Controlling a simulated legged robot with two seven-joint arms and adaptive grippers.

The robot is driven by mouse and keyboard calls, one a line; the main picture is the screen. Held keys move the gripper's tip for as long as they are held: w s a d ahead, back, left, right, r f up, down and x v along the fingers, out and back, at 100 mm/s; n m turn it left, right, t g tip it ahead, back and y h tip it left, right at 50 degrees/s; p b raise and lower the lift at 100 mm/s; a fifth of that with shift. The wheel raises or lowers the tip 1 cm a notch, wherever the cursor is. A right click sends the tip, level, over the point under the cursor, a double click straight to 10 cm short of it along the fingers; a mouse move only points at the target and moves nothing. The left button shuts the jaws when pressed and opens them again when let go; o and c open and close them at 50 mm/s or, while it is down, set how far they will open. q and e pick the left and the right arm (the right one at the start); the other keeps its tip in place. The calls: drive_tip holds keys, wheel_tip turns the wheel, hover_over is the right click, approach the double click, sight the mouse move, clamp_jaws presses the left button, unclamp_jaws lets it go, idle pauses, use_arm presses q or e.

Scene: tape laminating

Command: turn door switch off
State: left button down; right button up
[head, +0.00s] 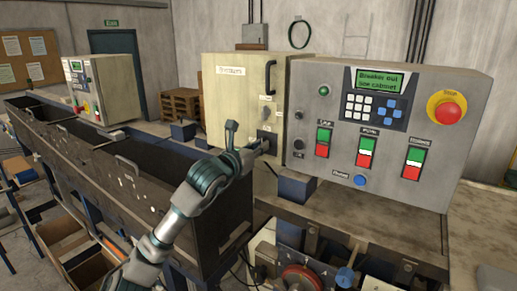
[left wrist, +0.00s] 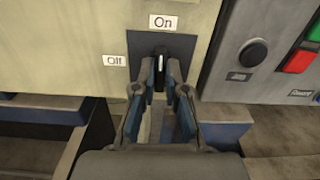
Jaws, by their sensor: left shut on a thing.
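The door switch (left wrist: 160,67) is a dark knob with a white line on a dark square plate, low on the cream cabinet door (head: 230,105). In the left wrist view its white line points up toward the "On" label (left wrist: 163,22); an "Off" label (left wrist: 115,60) is at its left. My left gripper (left wrist: 162,85) has its two fingers on either side of the knob, shut on it. My right gripper is not in view.
A grey control panel (head: 318,135) with a display, a keypad, several red-green switches and a red stop button (head: 447,112) stands just right of the cabinet. A long dark trough (head: 110,165) runs to the left. A blue block (head: 296,186) sits below the panel.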

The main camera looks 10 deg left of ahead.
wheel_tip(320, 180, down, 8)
drive_tip(key=b, duration=0.8)
use_arm(q)
drive_tip(key=shift+w+a+n+b, duration=0.1)
drive_tip(key=shift+n+b, duration=0.5)
drive_tip(key=shift+n, duration=3.85)
drive_tip(key=shift+w+a+n+b, duration=0.1)
drive_tip(key=shift+n+b, duration=0.5)
drive_tip(key=shift+n, duration=3.85)
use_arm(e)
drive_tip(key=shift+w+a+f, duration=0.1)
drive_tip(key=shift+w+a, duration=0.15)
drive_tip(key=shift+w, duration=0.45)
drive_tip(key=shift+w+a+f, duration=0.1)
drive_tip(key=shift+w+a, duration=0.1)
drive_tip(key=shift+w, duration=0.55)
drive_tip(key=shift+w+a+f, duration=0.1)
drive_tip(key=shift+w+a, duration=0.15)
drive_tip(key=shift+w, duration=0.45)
use_arm(q)
drive_tip(key=shift+f, duration=0.1)
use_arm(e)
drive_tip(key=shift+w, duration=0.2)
use_arm(q)
drive_tip(key=c, duration=1.5)
unclamp_jaws()
drive_tip(key=shift+o, duration=1.4)
drive_tip(key=shift+w+f, duration=0.1)
drive_tip(key=shift+f, duration=0.05)
